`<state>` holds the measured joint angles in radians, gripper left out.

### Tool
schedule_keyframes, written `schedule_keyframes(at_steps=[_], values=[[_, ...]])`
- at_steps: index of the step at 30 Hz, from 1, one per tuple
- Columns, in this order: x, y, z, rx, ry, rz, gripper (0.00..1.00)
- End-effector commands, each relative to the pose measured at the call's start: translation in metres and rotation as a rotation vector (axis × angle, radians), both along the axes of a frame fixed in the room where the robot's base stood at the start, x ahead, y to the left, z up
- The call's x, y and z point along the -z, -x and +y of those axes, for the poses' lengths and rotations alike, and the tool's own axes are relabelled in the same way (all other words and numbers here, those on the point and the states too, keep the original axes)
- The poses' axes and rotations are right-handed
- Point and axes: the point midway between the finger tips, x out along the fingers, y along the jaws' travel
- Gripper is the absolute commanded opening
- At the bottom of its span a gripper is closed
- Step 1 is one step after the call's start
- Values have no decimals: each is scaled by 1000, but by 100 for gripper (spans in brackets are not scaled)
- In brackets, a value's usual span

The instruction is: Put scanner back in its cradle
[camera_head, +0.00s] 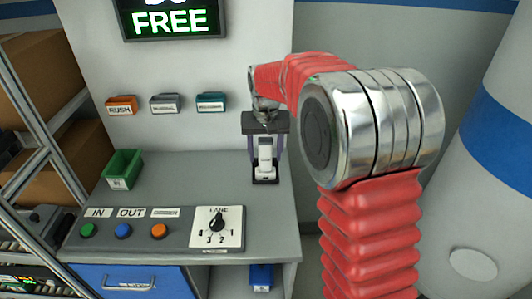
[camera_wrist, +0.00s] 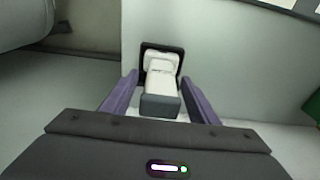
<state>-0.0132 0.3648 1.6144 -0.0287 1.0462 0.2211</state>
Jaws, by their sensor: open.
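The white scanner (camera_head: 265,152) stands upright in its small black cradle (camera_head: 265,181) near the right end of the grey counter. In the wrist view the scanner (camera_wrist: 160,82) shows a white body and a grey near end, with the dark cradle (camera_wrist: 177,53) around its far end. My gripper (camera_head: 265,159) is above the cradle, pointing down. Its purple fingers are open, one on each side of the scanner, with gaps visible in the wrist view (camera_wrist: 159,79). How deep the scanner sits in the cradle is hard to tell.
A green bin (camera_head: 122,170) stands on the counter's left. A control panel with buttons and a lane dial (camera_head: 217,226) is at the front. Labelled wall holders (camera_head: 165,103) hang behind. A shelf with boxes (camera_head: 40,75) is at left. The counter between bin and cradle is clear.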

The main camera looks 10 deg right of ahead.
Motion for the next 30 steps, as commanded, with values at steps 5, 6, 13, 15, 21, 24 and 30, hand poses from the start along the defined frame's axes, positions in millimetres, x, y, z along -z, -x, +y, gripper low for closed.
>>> schedule_keyframes(at_steps=[5, 6, 13, 15, 21, 24, 30], values=[[-9, 0, 0, 0, 0, -3, 55], [-13, 0, 0, 0, 0, -3, 55], [-47, 5, 1, 0, 0, -4, 55], [-60, 6, 1, 0, 0, -4, 55], [-94, 10, 2, 0, 0, -4, 55], [-111, 12, 2, 1, -1, -3, 55], [-132, 15, 3, 1, 0, -2, 55]])
